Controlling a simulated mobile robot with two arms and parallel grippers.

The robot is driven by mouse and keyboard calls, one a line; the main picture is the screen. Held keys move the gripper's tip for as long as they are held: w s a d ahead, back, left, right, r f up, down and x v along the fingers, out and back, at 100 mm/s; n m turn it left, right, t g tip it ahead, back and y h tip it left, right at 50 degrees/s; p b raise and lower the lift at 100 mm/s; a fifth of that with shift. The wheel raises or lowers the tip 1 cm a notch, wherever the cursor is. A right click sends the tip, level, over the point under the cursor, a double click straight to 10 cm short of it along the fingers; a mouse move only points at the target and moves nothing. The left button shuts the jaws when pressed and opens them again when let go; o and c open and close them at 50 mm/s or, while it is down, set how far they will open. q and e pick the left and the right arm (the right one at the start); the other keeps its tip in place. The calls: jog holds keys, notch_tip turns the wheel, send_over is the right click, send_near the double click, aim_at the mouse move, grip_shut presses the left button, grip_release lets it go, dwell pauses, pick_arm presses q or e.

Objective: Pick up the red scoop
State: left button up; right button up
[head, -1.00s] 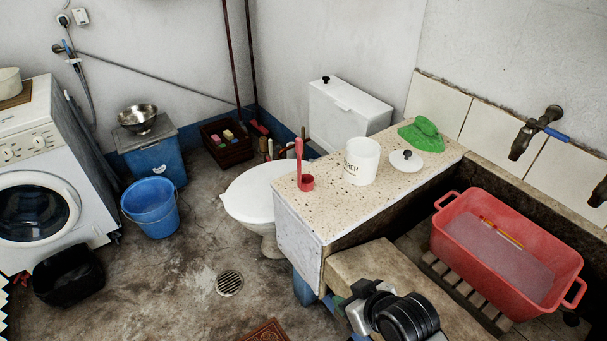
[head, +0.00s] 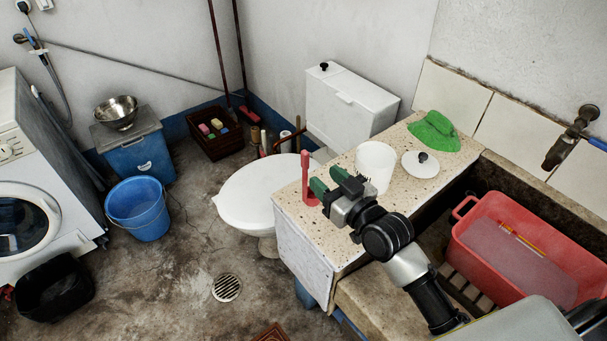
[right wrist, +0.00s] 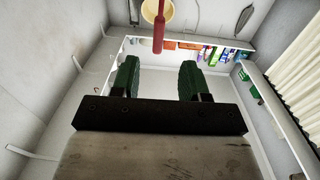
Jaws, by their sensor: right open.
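The red scoop (head: 305,178) stands upright on the speckled counter (head: 327,237), near its left edge, with its handle pointing up. Its cup is partly hidden by my right gripper (head: 328,180), which is just to the right of the scoop. The gripper is open, with nothing between its green-padded fingers. In the right wrist view, the red handle (right wrist: 158,35) is at top centre, beyond the gap between the two fingers (right wrist: 158,80). I cannot tell whether a finger touches the scoop. My left gripper is not in view.
The red basin (head: 475,225) is at right. The toilet (head: 260,195) is left of the counter.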

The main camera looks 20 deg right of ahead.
aim_at(308, 161)
jog(key=x, duration=0.4)
jog(key=shift+w+a+r, duration=0.1)
jog(key=shift+a+r, duration=0.1)
jog(key=shift+w, duration=0.25)
jog(key=p+x, duration=0.1)
jog(key=x, duration=0.3)
jog(key=shift+w+d+f, duration=0.15)
jog(key=shift+w+f, duration=0.05)
jog(key=shift+w, duration=0.05)
jog(key=shift+w+f, duration=0.1)
jog(key=shift+w, duration=0.35)
jog(key=shift+s, duration=0.1)
jog(key=shift+c, duration=1)
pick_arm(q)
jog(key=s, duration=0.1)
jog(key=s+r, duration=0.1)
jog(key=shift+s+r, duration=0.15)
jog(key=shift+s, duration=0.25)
pick_arm(e)
grip_shut()
